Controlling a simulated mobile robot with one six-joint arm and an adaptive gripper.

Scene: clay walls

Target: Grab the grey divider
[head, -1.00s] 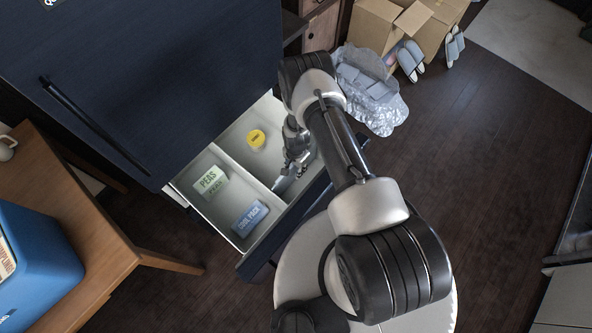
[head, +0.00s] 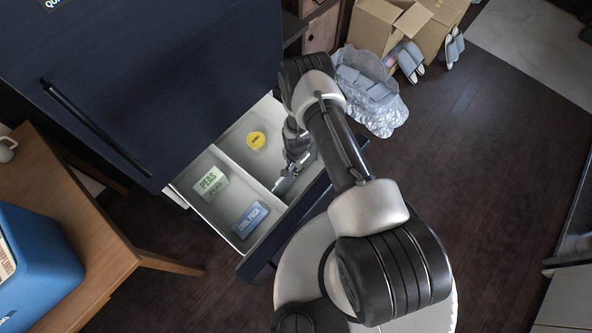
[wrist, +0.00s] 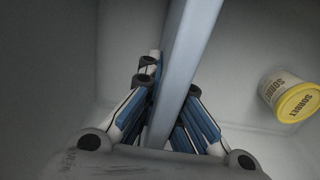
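The grey divider (head: 241,168) stands upright in the open drawer (head: 276,215), between the part with the peas and the part with the sorbet. In the wrist view the divider (wrist: 187,55) runs from the top edge down between my fingers. My gripper (head: 284,184) is low over the divider's front end. In the wrist view my gripper (wrist: 171,92) has its blue-padded fingers drawn in on both sides of the divider, seemingly against it. The exact contact is partly hidden behind the divider.
A green peas box (head: 210,184) and a blue cool pack (head: 250,219) lie left of the divider. A yellow-lidded sorbet tub (head: 256,140) is on its other side. The dark freezer door (head: 150,80) rises behind. A wooden table (head: 75,215) stands at left.

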